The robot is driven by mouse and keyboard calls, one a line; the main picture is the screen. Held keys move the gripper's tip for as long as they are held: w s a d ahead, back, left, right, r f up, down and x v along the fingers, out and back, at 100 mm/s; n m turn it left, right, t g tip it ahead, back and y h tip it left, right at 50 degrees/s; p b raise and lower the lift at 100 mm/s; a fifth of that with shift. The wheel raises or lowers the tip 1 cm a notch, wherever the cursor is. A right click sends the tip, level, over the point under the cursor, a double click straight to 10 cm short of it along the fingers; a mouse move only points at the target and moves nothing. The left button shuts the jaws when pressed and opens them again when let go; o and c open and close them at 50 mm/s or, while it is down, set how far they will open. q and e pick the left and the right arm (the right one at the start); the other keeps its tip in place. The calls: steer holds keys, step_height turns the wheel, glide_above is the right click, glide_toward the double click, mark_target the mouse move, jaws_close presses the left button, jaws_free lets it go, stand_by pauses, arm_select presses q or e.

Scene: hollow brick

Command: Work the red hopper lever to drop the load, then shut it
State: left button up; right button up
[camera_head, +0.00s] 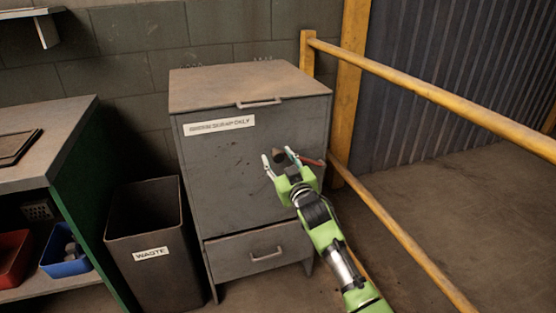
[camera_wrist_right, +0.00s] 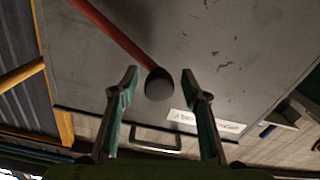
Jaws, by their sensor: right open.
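The grey hopper (camera_head: 225,175) stands against the wall, with a pale label on its front. Its red lever (camera_head: 312,161) shows beside my right gripper (camera_head: 278,156) in the head view. In the right wrist view the red lever (camera_wrist_right: 115,33) slants from the upper left and ends in a dark round knob (camera_wrist_right: 159,84). The right gripper (camera_wrist_right: 160,74) is open, with one finger on each side of the knob and visible gaps to both. The lid with its handle (camera_head: 258,103) looks closed. The lower drawer (camera_head: 258,257) looks shut. My left gripper is not in view.
A dark waste bin (camera_head: 150,225) stands left of the hopper. Further left is a bench (camera_head: 45,140) with red and blue bins on its shelf. A yellow railing (camera_head: 430,92) runs close along the right side. Open floor (camera_head: 470,200) lies beyond it.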

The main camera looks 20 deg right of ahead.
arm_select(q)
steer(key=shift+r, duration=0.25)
arm_select(e)
steer(key=shift+w, duration=0.35)
steer(key=shift+s+r, duration=0.1)
steer(key=shift+s, duration=0.05)
jaws_close()
